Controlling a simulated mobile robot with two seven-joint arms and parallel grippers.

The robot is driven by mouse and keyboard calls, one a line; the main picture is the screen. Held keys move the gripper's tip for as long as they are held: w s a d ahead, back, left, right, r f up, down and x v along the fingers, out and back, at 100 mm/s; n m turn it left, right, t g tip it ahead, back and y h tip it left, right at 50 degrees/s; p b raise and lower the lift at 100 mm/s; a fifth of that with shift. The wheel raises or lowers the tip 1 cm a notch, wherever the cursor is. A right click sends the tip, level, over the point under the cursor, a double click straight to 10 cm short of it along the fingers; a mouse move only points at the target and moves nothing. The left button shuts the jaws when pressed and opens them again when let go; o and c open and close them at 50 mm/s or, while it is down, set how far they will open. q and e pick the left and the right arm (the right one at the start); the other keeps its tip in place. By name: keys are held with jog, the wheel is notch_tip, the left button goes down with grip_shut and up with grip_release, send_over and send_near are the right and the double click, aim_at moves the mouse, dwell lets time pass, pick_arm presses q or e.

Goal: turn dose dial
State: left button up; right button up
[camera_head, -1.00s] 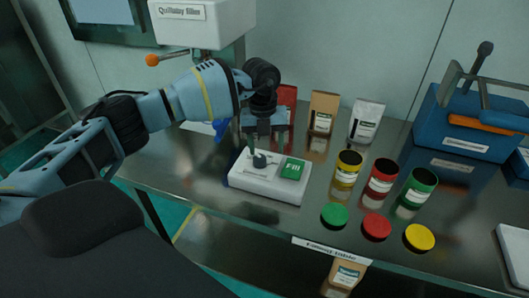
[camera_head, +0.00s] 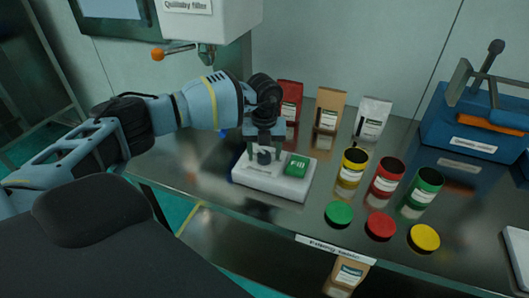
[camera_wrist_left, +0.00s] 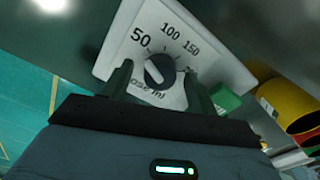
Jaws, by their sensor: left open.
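The dose dial (camera_wrist_left: 160,71) is a dark round knob with a pale pointer mark on a white dosing unit (camera_head: 272,183). Its scale reads 50, 100, 150 in the left wrist view, and the pointer is turned toward the 50 side. The dial also shows in the head view (camera_head: 264,156). A green fill button (camera_head: 297,165) sits to its right on the same unit. My left gripper (camera_wrist_left: 160,84) is open, its two fingers on either side of the dial; I cannot tell whether they touch it. My right gripper is not in view.
Yellow (camera_head: 352,167), red (camera_head: 387,177) and green (camera_head: 424,188) open tins stand right of the unit, with green, red and yellow lids in front. Several bags (camera_head: 329,110) stand behind. A blue machine (camera_head: 472,125) is at the far right. The filler (camera_head: 209,18) hangs above left.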

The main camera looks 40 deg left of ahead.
pick_arm(q)
jog(key=shift+f, duration=0.2)
jog(key=c, duration=1)
